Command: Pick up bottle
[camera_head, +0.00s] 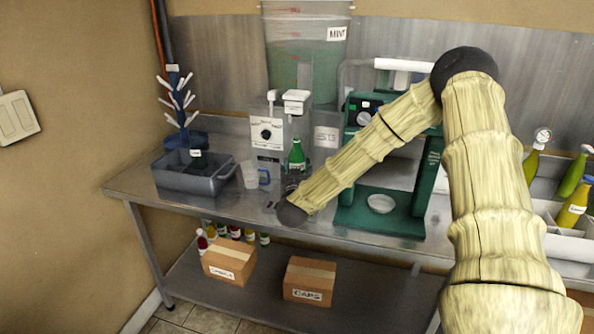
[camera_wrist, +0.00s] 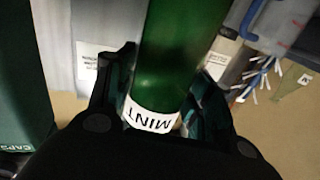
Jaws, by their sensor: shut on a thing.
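A green bottle (camera_head: 296,155) stands upright at the filling machine on the steel bench, just beyond the end of my arm. The wrist view shows the green bottle (camera_wrist: 170,55) close up, with a white label reading MINT near its end. My gripper (camera_wrist: 158,95) has one finger on each side of the bottle and is shut on it. In the head view my gripper (camera_head: 291,184) is small and partly hidden by my wrist, and the bottle's lower part is hard to see.
A clear measuring cup (camera_head: 252,176) and a grey tub (camera_head: 214,184) are to the left. A green machine (camera_head: 352,213) with a white dish stands to the right. A large MINT tank (camera_head: 290,50) is behind. Boxes (camera_head: 309,280) lie on the lower shelf.

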